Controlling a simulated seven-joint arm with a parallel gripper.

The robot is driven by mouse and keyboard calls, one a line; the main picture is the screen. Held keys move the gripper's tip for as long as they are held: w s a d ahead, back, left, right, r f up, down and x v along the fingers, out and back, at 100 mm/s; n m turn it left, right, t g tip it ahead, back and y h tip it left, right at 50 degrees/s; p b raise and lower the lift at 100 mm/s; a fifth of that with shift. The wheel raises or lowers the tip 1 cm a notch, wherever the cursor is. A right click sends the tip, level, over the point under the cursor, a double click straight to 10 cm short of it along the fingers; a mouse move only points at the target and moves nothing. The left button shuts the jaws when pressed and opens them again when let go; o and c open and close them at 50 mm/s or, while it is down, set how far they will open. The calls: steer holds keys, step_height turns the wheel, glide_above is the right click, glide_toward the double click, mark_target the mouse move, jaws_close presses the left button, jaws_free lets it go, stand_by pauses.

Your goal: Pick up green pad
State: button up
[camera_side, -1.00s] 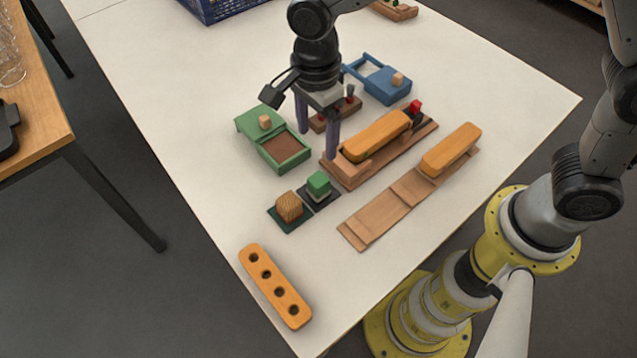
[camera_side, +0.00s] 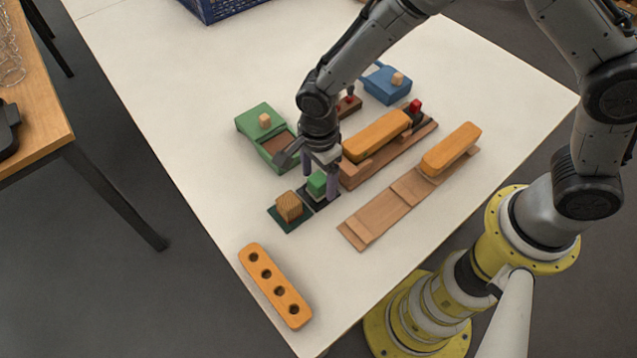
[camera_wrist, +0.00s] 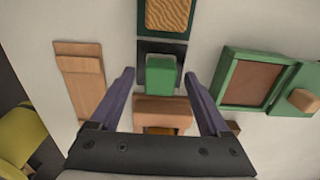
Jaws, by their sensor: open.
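The green pad (camera_side: 316,183) is a small green block standing on a dark square base (camera_side: 326,203). In the wrist view the green pad (camera_wrist: 160,75) lies between and slightly beyond my two purple fingers. My gripper (camera_side: 320,178) is open and empty, with its fingers close around the pad in the side view. In the wrist view my gripper (camera_wrist: 160,77) shows a clear gap on both sides of the pad. I cannot tell how far the fingertips are above the base.
A wood-grain block (camera_side: 289,206) stands on a dark green base beside the pad. A green lidded box (camera_side: 262,121) sits behind. Wooden boards with orange bars (camera_side: 450,150) lie to the right. An orange block with several holes (camera_side: 275,286) lies in front, with bare table around it.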

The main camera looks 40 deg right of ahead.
steer(key=shift+f, duration=0.3)
jaws_close()
steer(key=shift+r, duration=0.1)
steer(key=shift+r, duration=0.5)
step_height(320, 180, up, 2)
steer(key=shift+r, duration=0.15)
steer(key=s+d+r, duration=0.7)
steer(key=s+r, duration=0.2)
steer(key=s, duration=0.3)
steer(key=shift+d+r, duration=0.2)
steer(key=shift+r, duration=0.1)
